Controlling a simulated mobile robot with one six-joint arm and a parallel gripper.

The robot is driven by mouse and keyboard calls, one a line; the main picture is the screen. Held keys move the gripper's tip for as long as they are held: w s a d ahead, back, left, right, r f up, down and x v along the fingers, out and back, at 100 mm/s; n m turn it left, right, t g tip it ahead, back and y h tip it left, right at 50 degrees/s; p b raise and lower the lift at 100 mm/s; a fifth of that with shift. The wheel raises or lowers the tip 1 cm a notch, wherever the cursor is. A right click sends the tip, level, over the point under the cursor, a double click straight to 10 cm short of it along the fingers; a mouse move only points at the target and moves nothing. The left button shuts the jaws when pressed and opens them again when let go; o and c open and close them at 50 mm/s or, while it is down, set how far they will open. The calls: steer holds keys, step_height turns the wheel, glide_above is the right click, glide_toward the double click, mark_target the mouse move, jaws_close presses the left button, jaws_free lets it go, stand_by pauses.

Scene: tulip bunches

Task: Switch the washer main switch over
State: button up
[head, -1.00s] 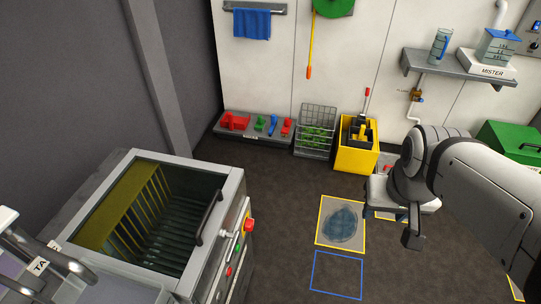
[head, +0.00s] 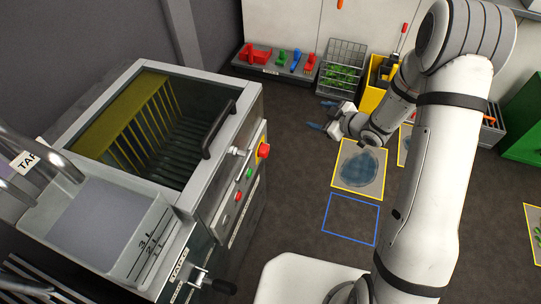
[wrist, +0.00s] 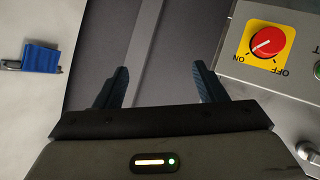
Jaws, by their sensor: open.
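The washer (head: 228,208) is a grey machine with a glass lid at the left of the head view. Its main switch, a red knob on a yellow plate, sits on the front panel in the head view (head: 263,151). In the wrist view the red knob (wrist: 266,41) is at upper right, with ON and OFF printed below it; its pale mark points toward ON. My gripper (head: 321,115) is open and empty, to the right of the switch and apart from it. Its blue-grey fingers also show in the wrist view (wrist: 161,70), left of the knob.
Green (head: 249,173) and red (head: 238,196) buttons and a small lever sit near the switch. A black lid handle (head: 219,130) stands above the panel. A tool tray (head: 275,72), wire basket (head: 343,65) and yellow bin (head: 373,96) line the wall.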

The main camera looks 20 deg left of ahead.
steer(key=s+a+f+n+g+y+b, duration=0.25)
steer(key=s+a+f+y, duration=0.2)
steer(key=f, duration=0.35)
steer(key=g+y+b, duration=0.1)
steer(key=g+y, duration=0.2)
steer(key=g, duration=0.1)
glide_toward(268, 152)
steer(key=a, duration=0.2)
steer(key=shift+n+t, duration=0.25)
steer(key=shift+n, duration=0.2)
steer(key=a, duration=0.7)
steer(key=shift+w+a+f, duration=0.1)
steer(key=shift+w+a, duration=0.05)
steer(key=c, duration=0.9)
steer(key=shift+a, duration=0.15)
steer(key=shift+c, duration=0.5)
steer(key=shift+b, duration=0.35)
